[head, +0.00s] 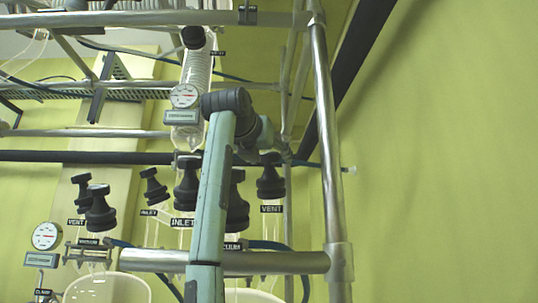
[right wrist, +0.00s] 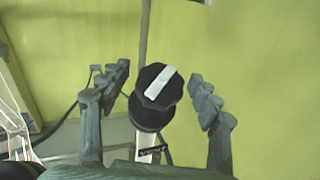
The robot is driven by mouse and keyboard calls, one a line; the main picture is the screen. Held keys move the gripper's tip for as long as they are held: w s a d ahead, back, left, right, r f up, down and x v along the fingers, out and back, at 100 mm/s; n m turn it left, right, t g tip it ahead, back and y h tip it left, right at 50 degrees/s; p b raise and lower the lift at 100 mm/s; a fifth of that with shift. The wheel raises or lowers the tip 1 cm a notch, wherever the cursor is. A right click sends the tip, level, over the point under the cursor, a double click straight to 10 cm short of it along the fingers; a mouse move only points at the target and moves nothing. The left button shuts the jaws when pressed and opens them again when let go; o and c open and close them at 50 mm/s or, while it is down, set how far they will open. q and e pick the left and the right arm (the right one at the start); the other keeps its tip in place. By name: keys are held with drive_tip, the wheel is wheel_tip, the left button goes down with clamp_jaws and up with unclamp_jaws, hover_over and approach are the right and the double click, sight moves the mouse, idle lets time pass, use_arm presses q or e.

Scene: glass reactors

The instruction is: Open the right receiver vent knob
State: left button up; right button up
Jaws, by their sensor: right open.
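The right vent knob (head: 270,179) is black and stands above a VENT label (head: 271,209), at the right end of the row of knobs in the head view. In the right wrist view a black knob (right wrist: 158,99) with a white bar across its top, seemingly this one, stands between the fingers of my right gripper (right wrist: 160,73). The fingers are open, one on each side, with a gap to the knob on both sides. In the head view my right arm crosses the middle, and the fingers cannot be made out. My left gripper is not in view.
A metal frame post (head: 329,160) stands just right of the knob, and a horizontal rail (head: 275,263) runs below it. Other black knobs (head: 186,182) crowd the left. A pressure gauge (head: 184,96) hangs above. The green wall to the right is clear.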

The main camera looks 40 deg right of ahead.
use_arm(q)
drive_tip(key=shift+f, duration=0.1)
use_arm(e)
drive_tip(key=c, duration=1.2)
drive_tip(key=shift+o, duration=0.2)
drive_tip(key=n+t+y+b, duration=0.2)
drive_tip(key=n+t+y, duration=0.1)
drive_tip(key=n, duration=0.1)
drive_tip(key=shift+n, duration=0.3)
drive_tip(key=n+t+y, duration=0.1)
drive_tip(key=n+y, duration=0.2)
drive_tip(key=shift+n+t+y+b, duration=0.35)
drive_tip(key=shift+n+t+y, duration=0.05)
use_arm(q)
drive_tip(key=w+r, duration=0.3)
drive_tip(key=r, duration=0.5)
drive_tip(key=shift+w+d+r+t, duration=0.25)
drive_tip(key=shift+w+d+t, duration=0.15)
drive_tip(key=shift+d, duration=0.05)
use_arm(e)
drive_tip(key=shift+n+y, duration=0.9)
drive_tip(key=shift+n, duration=0.1)
drive_tip(key=o, duration=1.2)
drive_tip(key=shift+c, duration=0.2)
